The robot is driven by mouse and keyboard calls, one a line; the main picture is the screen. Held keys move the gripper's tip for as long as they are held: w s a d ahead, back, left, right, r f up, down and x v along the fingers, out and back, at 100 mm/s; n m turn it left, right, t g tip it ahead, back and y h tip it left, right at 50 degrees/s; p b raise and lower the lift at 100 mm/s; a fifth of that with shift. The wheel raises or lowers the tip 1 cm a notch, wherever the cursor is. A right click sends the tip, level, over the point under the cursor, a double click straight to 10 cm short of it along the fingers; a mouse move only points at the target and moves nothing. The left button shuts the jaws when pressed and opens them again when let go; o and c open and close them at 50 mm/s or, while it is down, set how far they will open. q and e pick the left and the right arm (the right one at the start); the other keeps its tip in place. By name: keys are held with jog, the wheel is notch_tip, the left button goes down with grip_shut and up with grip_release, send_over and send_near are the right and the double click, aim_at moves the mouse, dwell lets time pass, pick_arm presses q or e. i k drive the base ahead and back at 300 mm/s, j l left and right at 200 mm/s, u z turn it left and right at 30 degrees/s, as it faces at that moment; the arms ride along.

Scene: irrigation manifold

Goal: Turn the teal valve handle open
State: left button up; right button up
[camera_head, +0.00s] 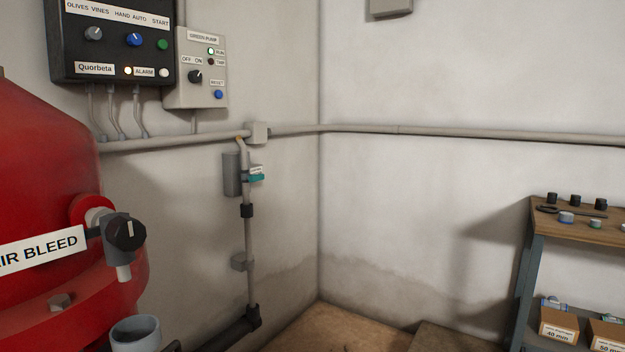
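A small teal handle (256,178) shows on a grey fitting on the wall pipe, left of the room corner. It looks like a short bar set crosswise to the upright pipe; it is too small to tell its exact position. A white label (257,169) sits just above it, its text unreadable. The grey pipe (249,240) runs down from it to a dark pipe near the floor. Neither of my grippers is in view.
A red tank (45,190) with an "AIR BLEED" label and black knob (126,232) fills the left. Control boxes (200,70) hang on the wall. A wooden bench (580,222) with fittings stands at right. Some floor (330,330) is bare below the corner.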

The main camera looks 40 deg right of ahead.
aim_at(253, 178)
jog(key=z, duration=1.05)
jog(key=i+l, duration=0.15)
jog(key=l, duration=0.1)
